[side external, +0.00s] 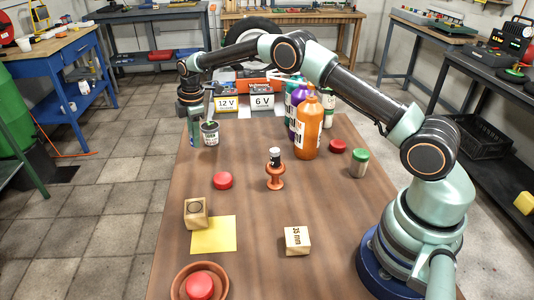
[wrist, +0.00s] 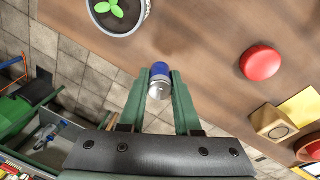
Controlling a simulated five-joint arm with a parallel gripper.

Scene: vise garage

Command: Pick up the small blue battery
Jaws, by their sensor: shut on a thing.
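The small blue battery (wrist: 159,70) shows in the wrist view, with a blue body and a silver end. It sits between the two green fingers of my gripper (wrist: 160,82), which is shut on it. In the side view my gripper (side external: 195,138) points down at the far left edge of the wooden table, beside a tin with a green plant (side external: 210,134). I cannot make out the battery there, nor tell its height above the table.
The plant tin also shows in the wrist view (wrist: 118,12). Bottles (side external: 308,125) stand to the right; 12 V and 6 V boxes (side external: 227,104) stand behind. The table's left edge is close.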

